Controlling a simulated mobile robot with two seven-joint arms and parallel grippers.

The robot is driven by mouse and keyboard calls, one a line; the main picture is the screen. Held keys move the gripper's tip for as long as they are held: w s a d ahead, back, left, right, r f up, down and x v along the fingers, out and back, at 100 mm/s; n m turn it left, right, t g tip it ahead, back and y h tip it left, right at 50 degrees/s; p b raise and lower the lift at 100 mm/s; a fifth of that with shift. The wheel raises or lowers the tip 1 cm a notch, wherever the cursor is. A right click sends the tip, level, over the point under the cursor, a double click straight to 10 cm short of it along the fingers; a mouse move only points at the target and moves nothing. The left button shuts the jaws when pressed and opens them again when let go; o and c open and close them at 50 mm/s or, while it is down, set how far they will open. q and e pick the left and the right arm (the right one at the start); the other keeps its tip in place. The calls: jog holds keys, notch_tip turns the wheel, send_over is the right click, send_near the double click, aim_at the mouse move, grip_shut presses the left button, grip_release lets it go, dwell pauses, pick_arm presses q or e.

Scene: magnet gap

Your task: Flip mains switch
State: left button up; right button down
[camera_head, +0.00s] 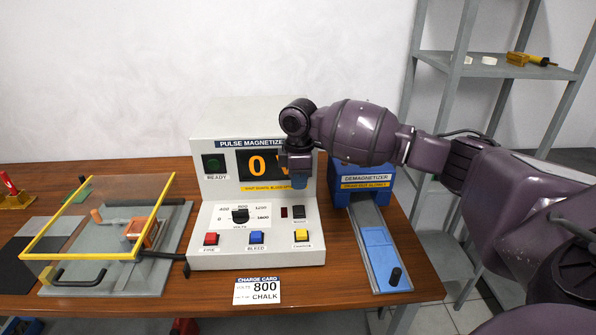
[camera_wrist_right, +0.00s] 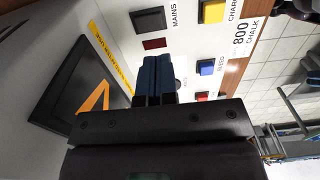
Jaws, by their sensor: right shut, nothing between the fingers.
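The mains switch (camera_head: 299,212) is a dark rocker on the sloped panel of the white pulse magnetizer (camera_head: 215,257). In the right wrist view the mains switch (camera_wrist_right: 149,19) sits beside its MAINS label, with a dark red lamp (camera_wrist_right: 154,43) next to it. My right gripper (camera_head: 298,183) is shut and empty, just above and behind the switch in the head view. Its blue fingers (camera_wrist_right: 157,66) point toward the panel in the wrist view, apart from the switch. I cannot tell the exact height gap. My left gripper is not in view.
Red (camera_head: 211,239), blue (camera_head: 256,238) and yellow (camera_head: 302,236) buttons line the panel's front, below a dial knob (camera_head: 240,216). My arm partly hides the display (camera_head: 257,166). A yellow-framed guard (camera_head: 80,258) stands left; the blue demagnetizer (camera_head: 363,183) stands right.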

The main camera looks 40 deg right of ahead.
aim_at(299, 210)
notch_tip(299, 210, down, 8)
jog(key=shift+r+b, duration=0.1)
jog(key=shift+b, duration=0.5)
jog(key=shift+f, duration=0.25)
jog(key=shift+f, duration=0.15)
jog(key=shift+w+d+r, duration=0.35)
jog(key=shift+w, duration=0.25)
